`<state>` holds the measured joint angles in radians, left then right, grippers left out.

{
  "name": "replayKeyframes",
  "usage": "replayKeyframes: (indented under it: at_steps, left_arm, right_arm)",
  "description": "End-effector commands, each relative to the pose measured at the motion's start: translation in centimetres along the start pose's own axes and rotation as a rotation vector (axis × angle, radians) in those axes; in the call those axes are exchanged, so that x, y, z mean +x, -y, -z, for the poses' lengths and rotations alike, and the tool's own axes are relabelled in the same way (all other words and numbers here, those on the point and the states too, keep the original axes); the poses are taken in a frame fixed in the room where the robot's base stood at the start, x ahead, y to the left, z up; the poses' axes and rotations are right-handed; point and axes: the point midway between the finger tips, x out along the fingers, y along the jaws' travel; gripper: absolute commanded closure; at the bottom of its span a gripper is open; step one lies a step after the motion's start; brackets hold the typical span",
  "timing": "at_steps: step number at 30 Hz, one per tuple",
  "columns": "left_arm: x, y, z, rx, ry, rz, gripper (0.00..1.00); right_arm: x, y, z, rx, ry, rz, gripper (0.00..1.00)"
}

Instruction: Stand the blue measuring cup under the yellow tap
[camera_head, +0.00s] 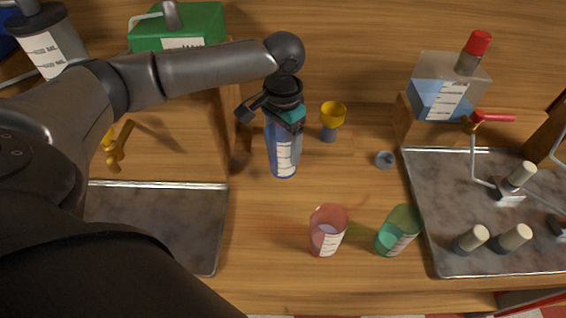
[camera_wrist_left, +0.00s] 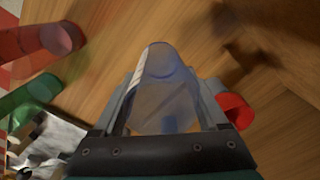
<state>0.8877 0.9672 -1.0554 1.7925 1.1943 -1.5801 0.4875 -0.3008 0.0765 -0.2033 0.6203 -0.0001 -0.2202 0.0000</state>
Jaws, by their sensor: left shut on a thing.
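The blue measuring cup (camera_head: 284,155) is clear blue with a white scale label, near the middle of the table. My left gripper (camera_head: 286,116) is shut on it from above. In the left wrist view the cup (camera_wrist_left: 160,85) sits between the two fingers. I cannot tell whether its base touches the table. The yellow tap (camera_head: 114,150) is at the left, above the left metal tray (camera_head: 190,215), well to the left of the cup. My arm hides part of the tap's surroundings. My right gripper is not in view.
A red cup (camera_head: 328,230) and a green cup (camera_head: 398,230) stand in front, to the right. A wooden upright (camera_head: 221,130) stands between cup and tap. A red tap (camera_head: 490,117) is right.

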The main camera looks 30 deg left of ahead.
Motion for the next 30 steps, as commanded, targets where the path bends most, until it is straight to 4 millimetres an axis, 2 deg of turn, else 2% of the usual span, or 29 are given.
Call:
replayKeyframes:
  at_steps: [6,9,23,24,30]
  left_arm:
    - [3.9,-0.1,-0.1,0.0,0.004,0.0,0.81]
    - [5.1,0.0,-0.1,0.0,0.003,-0.001,0.81]
    - [5.8,-0.1,-0.1,0.001,0.002,-0.001,0.81]
    - [5.8,-0.1,-0.1,0.001,0.001,0.0,0.2]
    - [5.8,0.0,-0.1,0.001,0.002,0.0,0.0]
  right_arm:
    - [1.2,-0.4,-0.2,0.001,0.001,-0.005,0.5]
    - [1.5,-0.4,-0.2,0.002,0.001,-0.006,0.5]
    - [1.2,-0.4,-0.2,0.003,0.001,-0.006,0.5]
    - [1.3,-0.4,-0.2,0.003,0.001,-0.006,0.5]
    - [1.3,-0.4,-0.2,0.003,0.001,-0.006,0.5]
